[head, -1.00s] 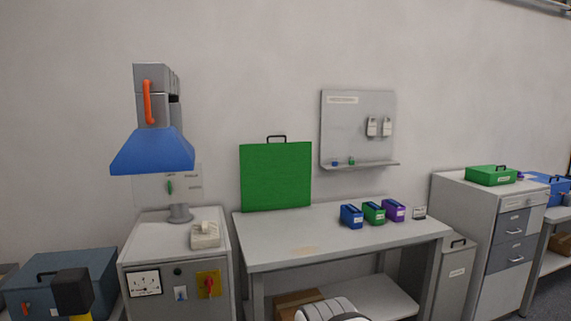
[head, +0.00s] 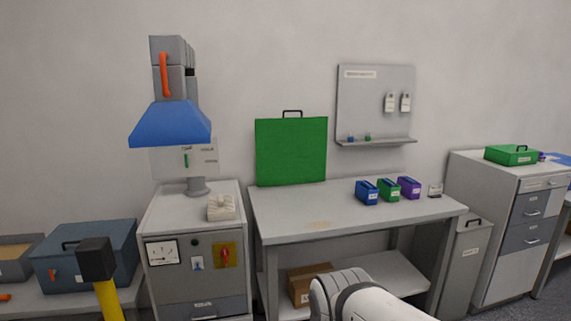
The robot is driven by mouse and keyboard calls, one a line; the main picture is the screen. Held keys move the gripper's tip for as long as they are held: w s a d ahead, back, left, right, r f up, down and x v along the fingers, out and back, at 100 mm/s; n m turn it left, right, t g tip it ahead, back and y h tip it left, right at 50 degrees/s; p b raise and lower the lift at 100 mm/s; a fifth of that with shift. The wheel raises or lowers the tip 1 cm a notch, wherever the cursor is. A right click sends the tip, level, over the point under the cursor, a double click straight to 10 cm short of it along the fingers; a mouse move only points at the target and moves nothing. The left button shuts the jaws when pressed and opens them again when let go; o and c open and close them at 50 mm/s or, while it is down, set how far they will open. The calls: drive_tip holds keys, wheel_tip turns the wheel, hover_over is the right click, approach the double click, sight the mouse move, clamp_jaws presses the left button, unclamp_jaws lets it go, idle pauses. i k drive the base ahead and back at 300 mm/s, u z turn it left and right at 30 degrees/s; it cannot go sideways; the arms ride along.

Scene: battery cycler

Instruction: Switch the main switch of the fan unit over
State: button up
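A grey cabinet (head: 160,217) stands left of the workbench. On its front, a red rotary switch (head: 226,256) sits on a yellow plate (head: 219,247), with its handle looking roughly upright. A dial gauge (head: 162,252) and a small white label with a blue mark (head: 197,263) are left of it. Above the cabinet is a blue hood (head: 172,125) with a grey duct (head: 168,50) and an orange handle (head: 164,75). A panel behind (head: 205,160) carries a small green lever (head: 186,160). I cannot tell which control is the fan unit's main switch. My gripper is out of view.
A yellow post with a black head (head: 96,260) stands in front, left of the cabinet. The workbench (head: 350,217) holds small coloured boxes and a green board (head: 291,152). A white box (head: 221,207) lies on the cabinet. My white arm link shows at the bottom.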

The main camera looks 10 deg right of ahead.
sight(225, 252)
drive_tip(key=z, duration=2.35)
drive_tip(key=k, duration=1.1)
drive_tip(key=u, duration=1.25)
drive_tip(key=i, duration=0.95)
